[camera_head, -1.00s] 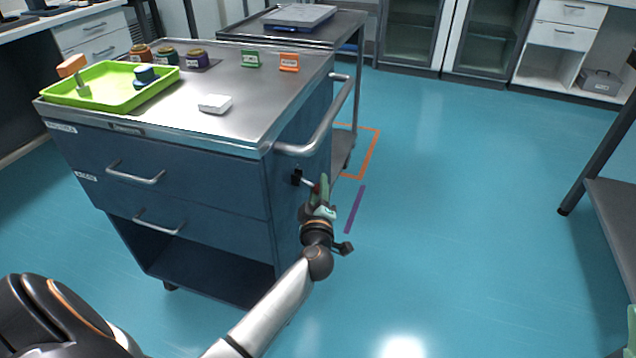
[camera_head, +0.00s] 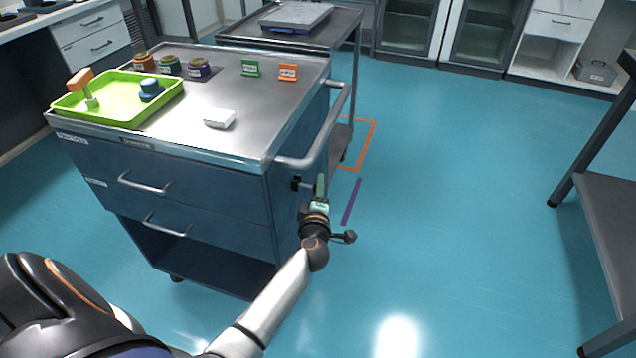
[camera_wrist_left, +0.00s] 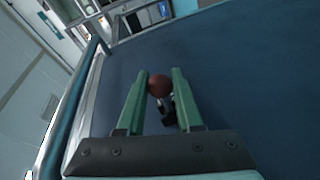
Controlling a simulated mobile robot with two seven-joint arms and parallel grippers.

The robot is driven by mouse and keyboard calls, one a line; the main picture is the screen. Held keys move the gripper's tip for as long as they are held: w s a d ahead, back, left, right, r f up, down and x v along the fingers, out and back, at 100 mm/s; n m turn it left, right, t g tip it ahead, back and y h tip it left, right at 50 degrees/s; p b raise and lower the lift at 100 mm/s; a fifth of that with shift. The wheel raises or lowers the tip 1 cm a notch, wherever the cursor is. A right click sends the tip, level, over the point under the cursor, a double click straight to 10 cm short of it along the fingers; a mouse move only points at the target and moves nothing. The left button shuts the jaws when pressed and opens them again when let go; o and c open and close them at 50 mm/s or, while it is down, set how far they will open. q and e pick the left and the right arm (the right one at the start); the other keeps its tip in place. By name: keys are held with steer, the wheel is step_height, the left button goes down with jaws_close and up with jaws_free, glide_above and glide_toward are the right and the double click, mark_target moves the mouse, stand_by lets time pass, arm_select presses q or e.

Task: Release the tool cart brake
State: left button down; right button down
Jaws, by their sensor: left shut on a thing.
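The tool cart (camera_head: 210,217) is a blue cabinet with a metal top and a tubular handle (camera_head: 325,130) on its right side. The brake lever is on that side panel, below the handle; its black mount (camera_head: 296,184) shows in the head view. In the left wrist view, the lever's dark red knob (camera_wrist_left: 159,86) sits between the two green fingers of my left gripper (camera_wrist_left: 158,84). My left gripper (camera_head: 320,188) is shut on this knob. The fingers hide the knob in the head view. My right gripper is not in view.
On the cart top are a green tray (camera_head: 118,110), several small jars, a green tag (camera_head: 250,68), an orange tag (camera_head: 288,72) and a white block (camera_head: 219,118). A second cart (camera_head: 343,30) stands behind. A dark table (camera_head: 610,215) is at right. The floor between is clear.

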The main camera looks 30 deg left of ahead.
arm_select(q)
steer(key=shift+r+n+h+p, duration=0.3)
steer(key=shift+r+n+p, duration=0.45)
steer(key=shift+p, duration=0.8)
steer(key=r+n+p, duration=0.1)
steer(key=p, duration=0.2)
steer(key=shift+a+n+h, duration=0.1)
steer(key=shift+n+h, duration=0.25)
steer(key=shift+h, duration=0.05)
steer(key=shift+a+r+n+p, duration=0.15)
steer(key=shift+n+p, duration=0.25)
steer(key=shift+p, duration=0.45)
steer(key=shift+h, duration=0.3)
steer(key=shift+r+n+p, duration=0.1)
steer(key=shift+n+p, duration=0.4)
steer(key=shift+p, duration=0.05)
steer(key=shift+a, duration=0.1)
steer(key=c, duration=0.6)
jaws_free()
